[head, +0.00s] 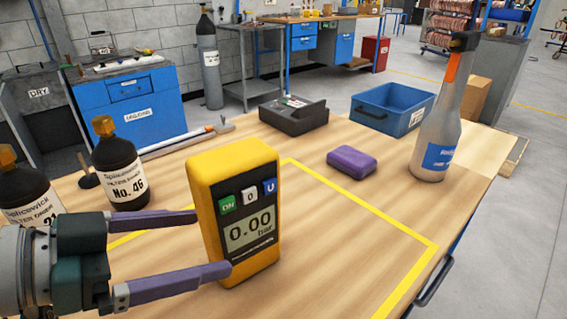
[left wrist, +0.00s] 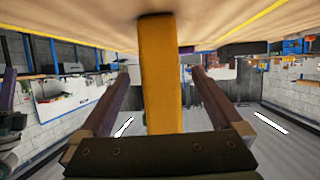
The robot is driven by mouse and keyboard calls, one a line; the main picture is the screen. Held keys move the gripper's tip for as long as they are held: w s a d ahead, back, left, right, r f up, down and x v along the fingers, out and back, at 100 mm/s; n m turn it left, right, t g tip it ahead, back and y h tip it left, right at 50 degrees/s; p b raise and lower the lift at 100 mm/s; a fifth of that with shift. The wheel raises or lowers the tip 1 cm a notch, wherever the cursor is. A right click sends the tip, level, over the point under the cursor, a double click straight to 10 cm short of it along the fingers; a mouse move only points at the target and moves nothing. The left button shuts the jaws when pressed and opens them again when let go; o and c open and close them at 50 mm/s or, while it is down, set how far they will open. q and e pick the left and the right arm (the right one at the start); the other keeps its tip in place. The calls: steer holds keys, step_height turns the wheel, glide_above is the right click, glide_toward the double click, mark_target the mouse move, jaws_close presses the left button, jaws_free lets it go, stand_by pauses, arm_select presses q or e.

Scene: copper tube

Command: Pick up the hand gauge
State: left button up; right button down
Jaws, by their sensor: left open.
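The hand gauge (head: 236,205) is a yellow upright box with a dark face, a display reading 0.00 bar and small green, white and blue buttons. It stands on the wooden workbench, inside the yellow taped outline. My left gripper (head: 212,243) comes in from the left, open, its two purple fingers level and their tips at the gauge's left side. In the left wrist view, which looks upside down, the gauge's yellow side (left wrist: 160,75) shows between the two fingers, with a gap on each side. My right gripper is in neither view.
Dark bottles, one labelled No. 46 (head: 120,172), stand behind and left of my left gripper. The bench right of the gauge is clear.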

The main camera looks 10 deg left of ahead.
mark_target(242, 232)
arm_select(q)
steer(key=x, duration=0.7)
steer(key=shift+r+b, duration=0.15)
steer(key=shift+b, duration=0.2)
jaws_close()
stand_by(0.5)
